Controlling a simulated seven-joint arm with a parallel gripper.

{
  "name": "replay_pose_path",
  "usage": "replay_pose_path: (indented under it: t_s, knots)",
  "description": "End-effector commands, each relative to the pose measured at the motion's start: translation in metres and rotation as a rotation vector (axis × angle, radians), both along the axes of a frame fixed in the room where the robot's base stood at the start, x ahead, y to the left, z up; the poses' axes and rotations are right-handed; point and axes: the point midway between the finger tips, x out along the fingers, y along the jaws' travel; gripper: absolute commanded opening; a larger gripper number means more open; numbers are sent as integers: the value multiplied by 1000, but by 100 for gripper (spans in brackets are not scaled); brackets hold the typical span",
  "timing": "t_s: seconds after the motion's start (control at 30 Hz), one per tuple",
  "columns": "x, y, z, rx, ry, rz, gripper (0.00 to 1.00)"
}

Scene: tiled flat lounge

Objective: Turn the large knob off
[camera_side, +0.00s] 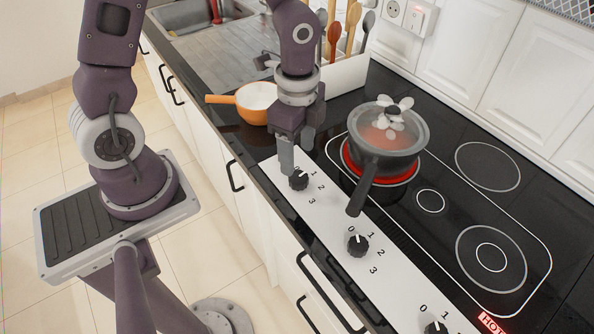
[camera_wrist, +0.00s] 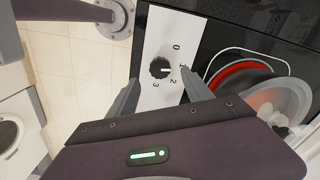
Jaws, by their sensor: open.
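A black knob (camera_side: 299,181) sits at the far end of the white control strip (camera_side: 328,219), ringed by the numbers 0 to 3. In the wrist view this knob (camera_wrist: 160,67) lies between and just beyond my fingertips, its white mark pointing right, near 1 and 2. My gripper (camera_side: 297,160) is open and empty above it, pointing down; its two fingers also show in the wrist view (camera_wrist: 159,82). Two more black knobs, the middle one (camera_side: 357,243) and the near one (camera_side: 435,327), follow along the strip. The knobs look alike in size.
A dark lidded pot (camera_side: 389,150) stands on a glowing red burner (camera_side: 383,176), its handle (camera_side: 362,194) reaching towards the strip. An orange pan (camera_side: 256,99) sits behind my gripper. A red HOT label (camera_side: 491,323) shows near the front. The other burners are bare.

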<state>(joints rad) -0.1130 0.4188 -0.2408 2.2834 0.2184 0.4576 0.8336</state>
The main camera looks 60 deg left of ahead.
Motion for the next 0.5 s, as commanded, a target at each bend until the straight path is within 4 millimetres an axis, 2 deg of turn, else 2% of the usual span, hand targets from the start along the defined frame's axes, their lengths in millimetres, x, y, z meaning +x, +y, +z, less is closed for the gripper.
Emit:
replay_pose_path:
  t_s: [0.3, 0.5]
  knots:
    - [-1, 0, -56, 1, 5, 0, 59]
    - [-1, 0, -67, 1, 3, 2, 59]
